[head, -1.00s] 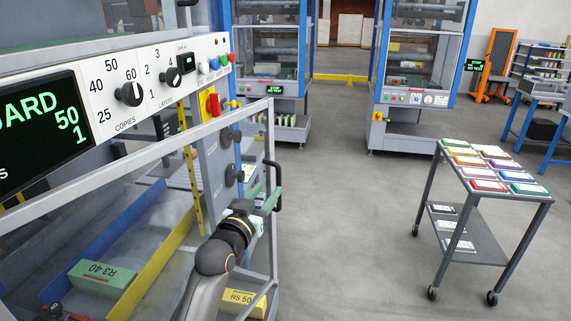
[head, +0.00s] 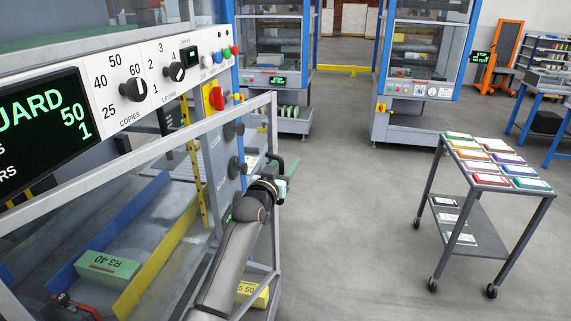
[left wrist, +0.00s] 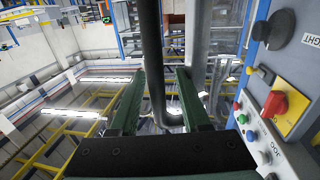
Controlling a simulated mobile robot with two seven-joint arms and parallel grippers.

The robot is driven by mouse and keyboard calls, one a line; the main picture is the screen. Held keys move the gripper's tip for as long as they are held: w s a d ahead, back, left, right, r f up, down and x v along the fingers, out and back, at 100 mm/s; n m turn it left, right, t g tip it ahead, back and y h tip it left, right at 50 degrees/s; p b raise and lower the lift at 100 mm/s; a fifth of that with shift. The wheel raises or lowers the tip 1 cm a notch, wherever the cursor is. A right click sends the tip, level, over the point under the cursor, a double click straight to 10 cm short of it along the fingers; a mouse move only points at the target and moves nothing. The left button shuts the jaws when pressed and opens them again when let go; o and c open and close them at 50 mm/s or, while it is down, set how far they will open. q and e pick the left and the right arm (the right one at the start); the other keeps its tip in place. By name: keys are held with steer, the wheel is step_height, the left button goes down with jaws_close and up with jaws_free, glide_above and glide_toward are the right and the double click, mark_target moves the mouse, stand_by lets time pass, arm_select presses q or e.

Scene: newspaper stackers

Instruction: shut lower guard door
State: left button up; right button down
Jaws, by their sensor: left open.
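The lower guard door (head: 190,133) is a clear panel in a light grey metal frame. It stands swung out from the machine, in the left half of the head view. Its black bar handle (head: 274,160) is at the free upright edge. My left gripper (head: 285,178), with green fingers, is at this handle. In the left wrist view the gripper (left wrist: 161,74) is open, and the dark handle bar (left wrist: 152,60) runs between its fingers, not clamped. The grey door post (left wrist: 195,45) stands just behind. My right gripper is not in view.
The machine's control panel (head: 150,75) has knobs, coloured buttons and a red-yellow switch (head: 217,98). A green bundle (head: 108,267) lies inside, behind the door. A cart (head: 480,190) with coloured stacks stands at right. Two similar machines stand behind. The floor between is clear.

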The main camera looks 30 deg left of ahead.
arm_select(q)
jaws_close()
stand_by(0.3)
stand_by(1.1)
